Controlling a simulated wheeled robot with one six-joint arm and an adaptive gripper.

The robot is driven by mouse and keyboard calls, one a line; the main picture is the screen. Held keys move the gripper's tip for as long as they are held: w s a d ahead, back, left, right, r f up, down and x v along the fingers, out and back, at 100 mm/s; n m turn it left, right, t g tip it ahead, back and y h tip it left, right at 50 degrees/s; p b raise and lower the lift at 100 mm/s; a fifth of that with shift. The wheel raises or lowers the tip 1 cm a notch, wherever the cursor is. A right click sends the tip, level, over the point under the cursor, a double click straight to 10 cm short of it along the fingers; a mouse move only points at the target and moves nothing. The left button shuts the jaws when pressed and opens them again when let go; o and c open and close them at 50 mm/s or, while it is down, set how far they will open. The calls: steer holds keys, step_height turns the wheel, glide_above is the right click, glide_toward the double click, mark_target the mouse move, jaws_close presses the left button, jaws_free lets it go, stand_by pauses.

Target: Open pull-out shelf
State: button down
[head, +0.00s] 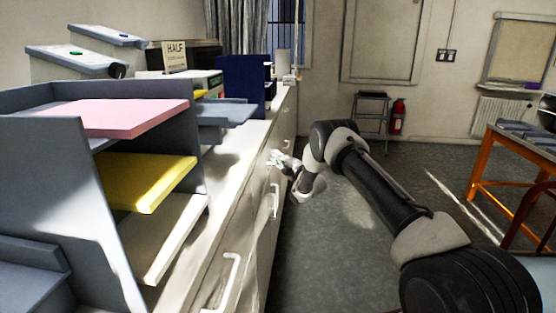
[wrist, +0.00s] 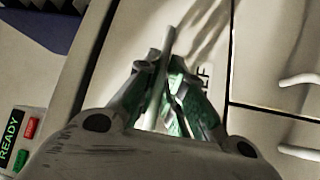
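My gripper (wrist: 165,66) shows in the wrist view with its green-lined fingers drawn close together. A pale bar handle (wrist: 171,38) runs between the fingertips, and the fingers appear shut on it. Behind them is a pale front panel (wrist: 211,45) with dark letters ending in "LF" (wrist: 205,75), partly hidden by a finger. In the head view my gripper (head: 284,161) is at the front of the long cabinet (head: 235,235), below the worktop. It hides the handle there. I cannot tell how far out the shelf is.
Other bar handles (head: 274,200) stick out lower along the cabinet front. A grey paper rack (head: 60,170) with pink and yellow sheets stands on the worktop. A panel marked READY (wrist: 12,135) shows in the wrist view. Clear floor (head: 330,260) lies right of the cabinet; an orange-legged table (head: 480,160) stands further right.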

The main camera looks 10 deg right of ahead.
steer(key=shift+d, duration=0.1)
steer(key=s+d, duration=0.3)
steer(key=d, duration=0.7)
steer(key=s+d, duration=0.4)
steer(key=d, duration=0.7)
steer(key=s+d, duration=0.3)
steer(key=d, duration=0.7)
steer(key=shift+s+d, duration=0.15)
steer(key=shift+d, duration=0.05)
steer(key=c, duration=1.8)
jaws_free()
steer(key=v, duration=1.2)
